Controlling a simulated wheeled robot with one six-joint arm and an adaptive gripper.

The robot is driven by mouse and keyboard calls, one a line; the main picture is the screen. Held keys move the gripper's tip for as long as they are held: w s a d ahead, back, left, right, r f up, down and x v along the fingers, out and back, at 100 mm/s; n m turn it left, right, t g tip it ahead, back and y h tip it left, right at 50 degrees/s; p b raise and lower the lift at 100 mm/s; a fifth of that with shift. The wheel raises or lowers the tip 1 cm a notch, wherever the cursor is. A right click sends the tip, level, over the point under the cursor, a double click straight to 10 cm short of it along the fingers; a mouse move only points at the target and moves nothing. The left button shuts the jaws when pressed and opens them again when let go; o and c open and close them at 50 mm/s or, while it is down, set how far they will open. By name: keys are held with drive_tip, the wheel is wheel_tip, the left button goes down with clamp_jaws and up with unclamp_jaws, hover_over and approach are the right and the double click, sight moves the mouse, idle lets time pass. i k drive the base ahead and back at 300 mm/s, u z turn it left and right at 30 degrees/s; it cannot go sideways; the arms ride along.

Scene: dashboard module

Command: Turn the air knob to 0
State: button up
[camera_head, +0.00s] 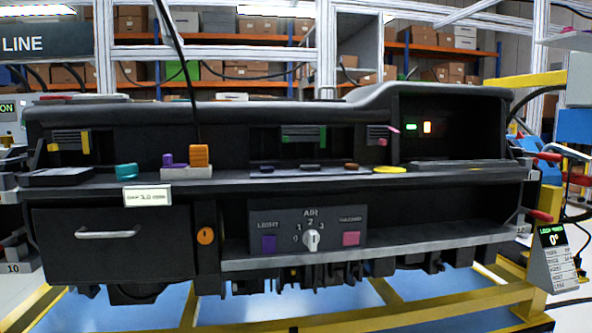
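The air knob (312,240) is a small white knob in the middle of a dark control panel (335,216) on the dashboard's lower front. The word AIR stands above it, with the numbers 0, 1, 2 and 3 in an arc from its left over its top to its right. The knob's grip looks about upright, under the 2; its exact pointing is too small to tell. Nothing touches or covers the knob. My gripper is not in view.
A grey ledge (390,253) runs below the panel. A shelf (440,174) above holds small coloured parts. A drawer (112,245) and an orange round lock (205,236) are left. A yellow frame (400,303) lies below.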

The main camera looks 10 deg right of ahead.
sight(311, 238)
drive_tip(key=z, duration=1.8)
drive_tip(key=k, duration=1.05)
drive_tip(key=u, duration=1.75)
